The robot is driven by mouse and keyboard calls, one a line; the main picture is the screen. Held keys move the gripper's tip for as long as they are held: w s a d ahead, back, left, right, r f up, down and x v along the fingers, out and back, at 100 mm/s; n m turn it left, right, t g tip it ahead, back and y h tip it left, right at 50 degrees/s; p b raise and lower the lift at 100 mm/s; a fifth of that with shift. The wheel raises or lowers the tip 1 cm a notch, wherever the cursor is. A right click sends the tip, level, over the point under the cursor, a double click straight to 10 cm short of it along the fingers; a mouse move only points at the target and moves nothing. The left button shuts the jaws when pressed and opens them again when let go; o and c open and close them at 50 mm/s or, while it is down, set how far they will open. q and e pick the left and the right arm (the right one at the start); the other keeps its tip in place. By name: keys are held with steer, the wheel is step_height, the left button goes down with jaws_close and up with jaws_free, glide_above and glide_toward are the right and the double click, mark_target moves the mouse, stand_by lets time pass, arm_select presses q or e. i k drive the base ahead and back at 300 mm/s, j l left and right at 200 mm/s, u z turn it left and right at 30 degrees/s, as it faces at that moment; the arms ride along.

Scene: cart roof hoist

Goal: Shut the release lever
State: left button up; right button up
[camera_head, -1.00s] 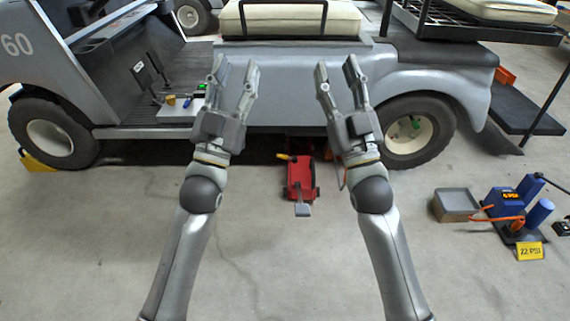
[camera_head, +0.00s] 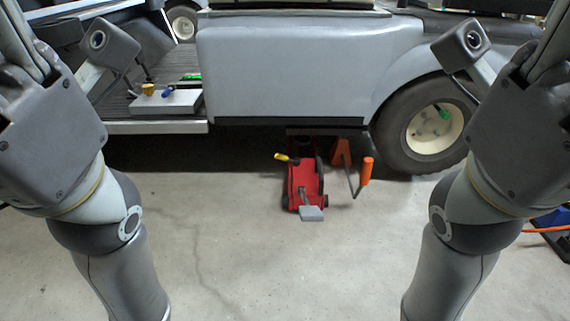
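A red floor jack (camera_head: 305,180) stands on the concrete in front of the cart's underside, with a grey pedal (camera_head: 311,213) at its near end. A small yellow-tipped lever (camera_head: 283,157), which looks like the release lever, sticks out to the left at the jack's far end. Its exact setting is too small to tell. My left gripper (camera_head: 25,60) is at the upper left and my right gripper (camera_head: 546,60) at the upper right. Both are well apart from the jack. Their fingertips are cut off or hidden, so their opening does not show.
The grey cart body (camera_head: 300,75) spans the back, with its wheel (camera_head: 432,130) to the right. An orange stand (camera_head: 341,153) and an orange-gripped handle (camera_head: 367,171) are right of the jack. A grey tray (camera_head: 168,103) rests on the cart floor. The near floor is clear.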

mark_target(297, 162)
steer(key=i+l+z, duration=0.25)
steer(key=i+l, duration=0.2)
steer(key=i+l+z, duration=0.2)
steer(key=i, duration=0.45)
steer(key=l, duration=0.1)
